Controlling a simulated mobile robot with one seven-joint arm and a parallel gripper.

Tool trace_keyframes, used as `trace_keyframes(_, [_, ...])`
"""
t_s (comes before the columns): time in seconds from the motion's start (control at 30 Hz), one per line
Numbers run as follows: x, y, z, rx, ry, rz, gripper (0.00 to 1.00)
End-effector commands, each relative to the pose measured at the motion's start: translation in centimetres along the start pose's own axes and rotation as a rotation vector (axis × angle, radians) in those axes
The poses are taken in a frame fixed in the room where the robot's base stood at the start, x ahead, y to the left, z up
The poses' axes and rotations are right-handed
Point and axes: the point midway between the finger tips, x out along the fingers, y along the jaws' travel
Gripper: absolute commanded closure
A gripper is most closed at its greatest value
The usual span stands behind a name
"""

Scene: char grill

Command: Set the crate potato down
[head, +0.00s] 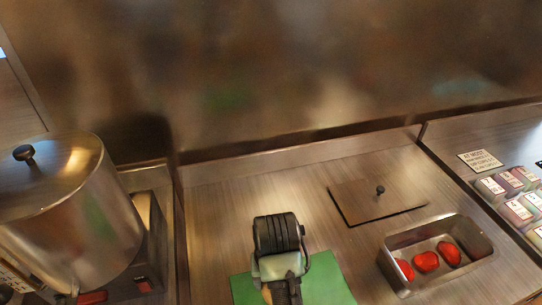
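My gripper (284,287) is at the bottom middle of the head view, over a green mat (325,278) on the steel counter. The wrist covers much of it and its fingertips are hidden or cut off by the lower edge. I cannot tell whether it is open or shut, or whether it holds anything. I cannot make out a potato or a potato crate in this view.
A metal pan (470,279) with red pieces (426,261) stands to the right. A flat lid (375,203) with a knob lies behind it. A large lidded pot (75,215) stands at left. Labelled containers (512,190) are at far right. Counter between pot and mat is clear.

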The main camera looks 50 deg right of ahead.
Motion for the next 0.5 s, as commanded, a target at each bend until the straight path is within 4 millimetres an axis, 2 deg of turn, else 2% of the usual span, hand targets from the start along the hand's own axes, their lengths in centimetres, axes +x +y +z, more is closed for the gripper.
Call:
trace_keyframes(0.07, [0.5, 0.1, 0.1, 0.001, -0.003, 0.001, 0.98])
trace_keyframes(0.3, [4.5, 0.0, 0.7, 0.001, -0.005, 0.001, 0.99])
trace_keyframes(0.5, [6.5, 0.0, 0.9, 0.000, -0.004, 0.000, 0.99])
